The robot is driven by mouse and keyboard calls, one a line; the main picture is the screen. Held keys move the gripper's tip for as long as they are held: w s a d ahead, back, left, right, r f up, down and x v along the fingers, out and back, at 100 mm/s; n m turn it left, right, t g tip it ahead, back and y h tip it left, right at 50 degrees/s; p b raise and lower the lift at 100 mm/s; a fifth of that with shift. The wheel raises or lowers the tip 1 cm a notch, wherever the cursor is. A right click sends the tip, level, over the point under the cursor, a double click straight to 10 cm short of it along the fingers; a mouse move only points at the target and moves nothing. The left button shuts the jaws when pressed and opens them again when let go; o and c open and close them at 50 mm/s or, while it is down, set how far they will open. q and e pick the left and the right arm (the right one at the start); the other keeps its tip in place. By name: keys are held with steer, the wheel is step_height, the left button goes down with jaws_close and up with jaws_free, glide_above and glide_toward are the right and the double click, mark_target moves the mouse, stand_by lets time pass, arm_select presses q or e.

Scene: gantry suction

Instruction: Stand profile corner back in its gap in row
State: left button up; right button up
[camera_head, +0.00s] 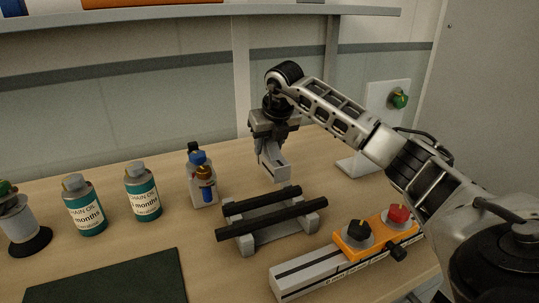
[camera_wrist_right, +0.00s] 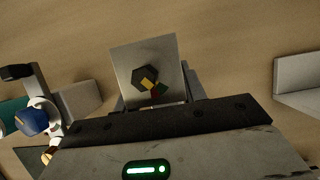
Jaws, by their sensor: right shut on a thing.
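My right gripper (camera_head: 270,150) is shut on a grey profile corner (camera_head: 274,168) and holds it above the table, pointing down. In the right wrist view, the held corner (camera_wrist_right: 122,65) shows a pale square face with a dark hexagonal spot and small yellow, red and green patches. My left gripper is not in view.
A grey cradle with two black bars (camera_head: 270,208) stands below the held corner. An orange control box (camera_head: 365,240) with black and red knobs is at the front right. A white panel with a green knob (camera_head: 399,99) stands behind my arm. A dark mat (camera_head: 110,280) lies front left.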

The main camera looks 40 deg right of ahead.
mark_target(269, 155)
steer(key=shift+w+d+f, duration=0.15)
steer(key=shift+d+f, duration=0.1)
steer(key=shift+f, duration=1.55)
steer(key=shift+f, duration=0.1)
steer(key=o, duration=1.4)
steer(key=shift+c, duration=0.2)
steer(key=v, duration=1.1)
steer(key=shift+s+r, duration=0.25)
steer(key=shift+r, duration=0.3)
